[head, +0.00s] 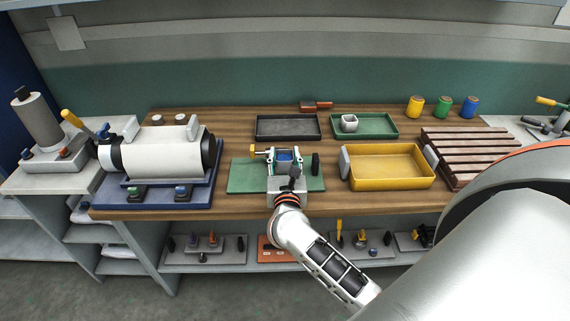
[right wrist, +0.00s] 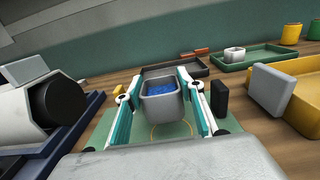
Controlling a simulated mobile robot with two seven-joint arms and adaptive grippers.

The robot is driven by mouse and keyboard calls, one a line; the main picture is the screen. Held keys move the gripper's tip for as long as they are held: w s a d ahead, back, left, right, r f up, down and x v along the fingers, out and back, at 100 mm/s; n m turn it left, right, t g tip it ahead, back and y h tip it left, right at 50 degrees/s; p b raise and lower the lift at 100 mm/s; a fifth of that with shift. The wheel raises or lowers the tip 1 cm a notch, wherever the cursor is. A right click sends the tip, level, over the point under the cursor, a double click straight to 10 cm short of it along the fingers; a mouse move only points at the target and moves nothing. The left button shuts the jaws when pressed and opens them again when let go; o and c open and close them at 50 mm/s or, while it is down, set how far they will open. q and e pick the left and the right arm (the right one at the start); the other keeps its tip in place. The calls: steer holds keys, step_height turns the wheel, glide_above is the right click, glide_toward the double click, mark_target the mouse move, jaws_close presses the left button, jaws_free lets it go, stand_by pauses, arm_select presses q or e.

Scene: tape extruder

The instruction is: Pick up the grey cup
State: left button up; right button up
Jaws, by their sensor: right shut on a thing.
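The grey cup (right wrist: 160,107) is squarish, with blue material inside, and stands upright in the right wrist view. My right gripper (right wrist: 161,106) is shut on it, with one finger along each side. In the head view my right gripper (head: 285,157) is over the green mat (head: 244,178) at the middle of the bench and hides most of the cup. I cannot tell whether the cup touches the mat. My left gripper is not in view.
Behind are a dark tray (head: 287,127) and a green tray (head: 379,125) with a small pale cup (head: 349,123). A yellow bin (head: 390,170) stands to the right. A white cylindrical machine (head: 160,152) stands to the left. A black block (head: 315,163) is close beside my gripper.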

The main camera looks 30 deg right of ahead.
step_height(320, 180, up, 15)
steer(key=p, duration=0.3)
steer(key=s+a+f+n+t+y, duration=0.1)
steer(key=s+a+f+n+y, duration=0.2)
steer(key=s+a+y, duration=0.3)
steer(key=s+a+f+n+t+y, duration=0.2)
steer(key=s+a+f+n+y, duration=0.1)
steer(key=s+a, duration=0.4)
step_height(320, 180, up, 6)
steer(key=m+g+h, duration=0.3)
steer(key=m+h, duration=0.3)
steer(key=h, duration=0.3)
glide_above(285, 168)
steer(key=x, duration=0.3)
steer(key=shift+s+f, duration=0.1)
step_height(285, 168, down, 20)
steer(key=b, duration=0.4)
steer(key=shift+r, duration=0.2)
